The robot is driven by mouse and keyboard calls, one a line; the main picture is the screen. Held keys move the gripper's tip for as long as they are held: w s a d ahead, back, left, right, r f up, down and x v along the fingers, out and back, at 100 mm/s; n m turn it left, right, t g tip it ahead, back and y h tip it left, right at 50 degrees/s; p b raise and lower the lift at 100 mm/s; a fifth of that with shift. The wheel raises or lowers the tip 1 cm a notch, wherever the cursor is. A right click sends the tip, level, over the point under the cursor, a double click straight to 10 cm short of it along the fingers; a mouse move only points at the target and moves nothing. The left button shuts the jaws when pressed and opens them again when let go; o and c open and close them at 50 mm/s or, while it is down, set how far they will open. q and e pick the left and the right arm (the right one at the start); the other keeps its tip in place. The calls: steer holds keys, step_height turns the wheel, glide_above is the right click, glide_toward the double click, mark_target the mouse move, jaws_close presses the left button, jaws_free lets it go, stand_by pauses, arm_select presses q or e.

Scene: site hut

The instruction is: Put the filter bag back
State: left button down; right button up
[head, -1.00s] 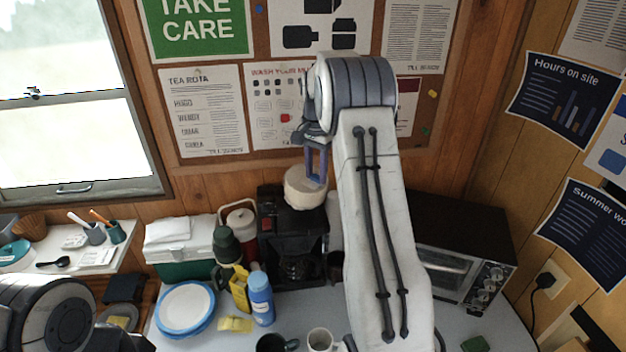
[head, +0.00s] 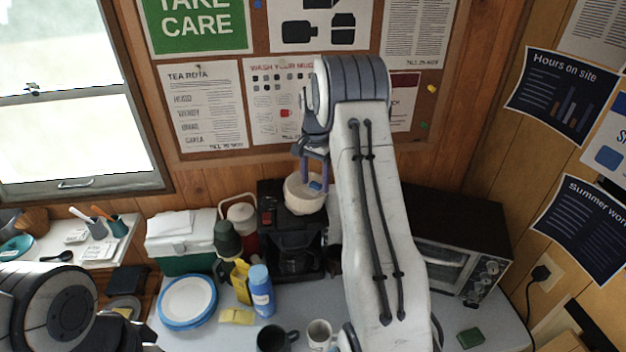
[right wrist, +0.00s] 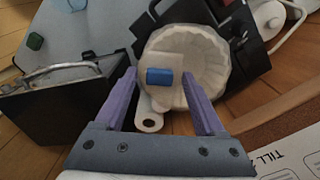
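The filter bag (head: 300,201) is a cream-white, round, fluted cup in front of the wall, over the top of the black coffee machine (head: 270,222). It also shows in the right wrist view (right wrist: 212,65), with a white square piece and a small blue block at its middle. My right gripper (head: 314,176) reaches down to it. In the right wrist view its purple fingers (right wrist: 158,78) stand on either side of the white piece and look closed on it. The machine's top is partly hidden by the bag.
A toaster oven (head: 440,262) stands right of the coffee machine. A pinboard hangs behind.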

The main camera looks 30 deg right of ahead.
steer(key=shift+r, duration=0.1)
step_height(320, 180, up, 11)
steer(key=b, duration=0.2)
steer(key=s+a+r+n, duration=0.2)
steer(key=a+n, duration=0.4)
steer(key=a, duration=1.1)
steer(key=s+a+f+n, duration=0.2)
steer(key=s+a+n, duration=0.3)
steer(key=s+a, duration=0.55)
steer(key=s+a+f+n, duration=0.2)
steer(key=s+n, duration=0.1)
steer(key=s, duration=0.3)
steer(key=s+a+f+n, duration=0.2)
steer(key=s+a+n, duration=0.1)
steer(key=s, duration=0.4)
steer(key=s+a+f+n+y, duration=0.1)
steer(key=s+a+f+n, duration=0.2)
steer(key=s, duration=0.3)
steer(key=shift+s+a+n, duration=0.15)
steer(key=shift+s+n, duration=0.25)
steer(key=shift+n, duration=0.4)
step_height(320, 180, down, 8)
steer(key=b, duration=0.7)
steer(key=shift+r+b, duration=0.2)
steer(key=shift+b, duration=0.2)
